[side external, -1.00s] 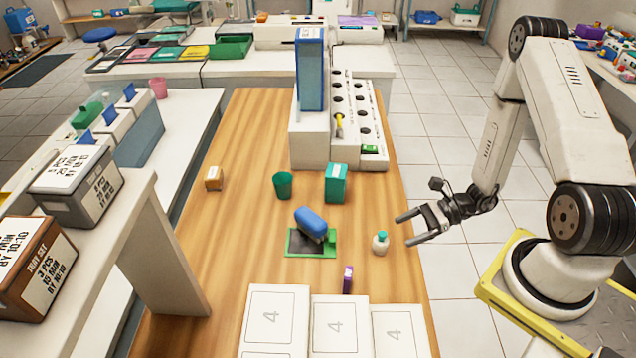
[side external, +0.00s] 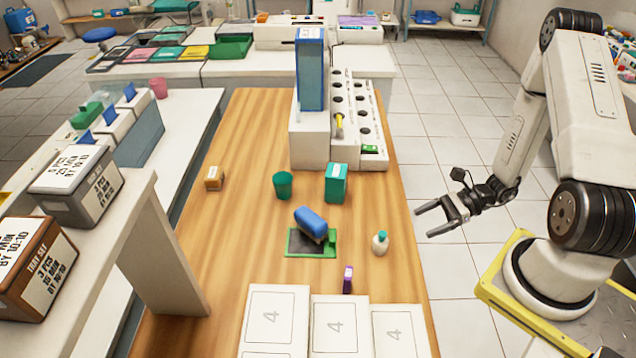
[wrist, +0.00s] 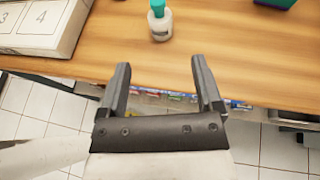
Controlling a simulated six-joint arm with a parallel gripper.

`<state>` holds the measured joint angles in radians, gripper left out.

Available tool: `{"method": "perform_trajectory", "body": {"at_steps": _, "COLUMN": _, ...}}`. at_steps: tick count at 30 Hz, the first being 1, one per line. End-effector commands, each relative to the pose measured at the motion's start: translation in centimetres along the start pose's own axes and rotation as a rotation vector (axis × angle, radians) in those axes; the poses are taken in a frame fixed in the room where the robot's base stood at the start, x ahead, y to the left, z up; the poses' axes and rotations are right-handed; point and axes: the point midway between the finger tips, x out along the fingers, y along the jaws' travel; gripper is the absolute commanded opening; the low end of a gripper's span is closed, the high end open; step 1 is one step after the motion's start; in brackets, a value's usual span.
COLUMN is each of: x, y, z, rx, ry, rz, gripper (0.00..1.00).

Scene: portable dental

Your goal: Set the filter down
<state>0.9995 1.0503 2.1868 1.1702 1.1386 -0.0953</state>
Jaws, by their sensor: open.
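My gripper (side external: 423,221) is open and empty, off the right edge of the wooden table, with its fingers pointing left. In the wrist view its two fingers (wrist: 160,66) are spread with nothing between them. I cannot tell for certain which thing is the filter. A blue rounded block (side external: 311,222) rests tilted on a green-framed dark tray (side external: 290,254), clear of my gripper. A tall blue box (side external: 311,75) stands on the white rack (side external: 309,140) at the back.
A white bottle with a teal cap (side external: 380,244) stands nearest my gripper; the wrist view shows it too (wrist: 160,25). A green cup (side external: 283,186), teal box (side external: 336,184), small orange box (side external: 214,178) and purple item (side external: 348,280) stand apart. White numbered trays (side external: 275,318) fill the front.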

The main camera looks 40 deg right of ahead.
Motion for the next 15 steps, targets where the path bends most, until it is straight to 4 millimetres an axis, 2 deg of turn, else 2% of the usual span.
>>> {"method": "perform_trajectory", "body": {"at_steps": 8, "x": 0.1, "y": 0.1, "z": 0.2, "rx": -0.017, "ry": 0.012, "rz": 0.023, "gripper": 0.84}}
{"method": "perform_trajectory", "body": {"at_steps": 15, "x": 0.8, "y": 1.1, "z": 2.0, "rx": -0.154, "ry": 0.105, "rz": 0.188, "gripper": 0.84}}
